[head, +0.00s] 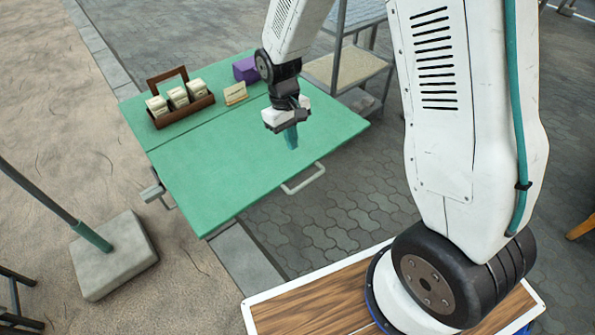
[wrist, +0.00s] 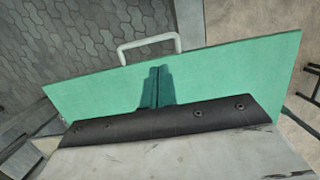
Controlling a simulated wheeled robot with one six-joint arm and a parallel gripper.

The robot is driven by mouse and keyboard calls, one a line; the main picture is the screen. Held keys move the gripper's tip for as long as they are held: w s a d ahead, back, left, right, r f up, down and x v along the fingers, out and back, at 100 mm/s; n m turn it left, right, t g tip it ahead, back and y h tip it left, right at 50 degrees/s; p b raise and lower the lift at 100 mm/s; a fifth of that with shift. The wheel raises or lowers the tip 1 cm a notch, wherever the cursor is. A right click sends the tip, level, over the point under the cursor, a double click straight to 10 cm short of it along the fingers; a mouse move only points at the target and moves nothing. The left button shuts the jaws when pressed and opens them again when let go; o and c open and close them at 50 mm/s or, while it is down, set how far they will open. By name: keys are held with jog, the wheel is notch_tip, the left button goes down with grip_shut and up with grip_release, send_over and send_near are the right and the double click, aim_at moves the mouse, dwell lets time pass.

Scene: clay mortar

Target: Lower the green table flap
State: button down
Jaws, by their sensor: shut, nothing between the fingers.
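The green table flap (head: 235,175) is the near part of a green table, beyond a thin seam. In the head view it looks about level with the rear part. A pale bar handle (head: 303,180) is on its near edge; it also shows in the wrist view (wrist: 148,48). A grey bracket (head: 152,193) sticks out at the flap's left edge. My gripper (head: 291,138) is shut and empty, its teal fingers pointing down over the flap near its right side. In the wrist view the fingers (wrist: 156,88) are against the green surface; I cannot tell if they touch.
On the rear table part stand a brown wooden caddy (head: 184,108) with cream packs, a cream card (head: 235,94) and a purple box (head: 246,69). A metal shelf unit (head: 347,66) stands behind at right. A pole's concrete base (head: 115,257) is at left. Paving before the flap is clear.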

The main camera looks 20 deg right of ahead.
notch_tip(320, 180, down, 14)
jog(key=s, duration=0.2)
jog(key=shift+s+d, duration=0.25)
jog(key=shift+d, duration=0.15)
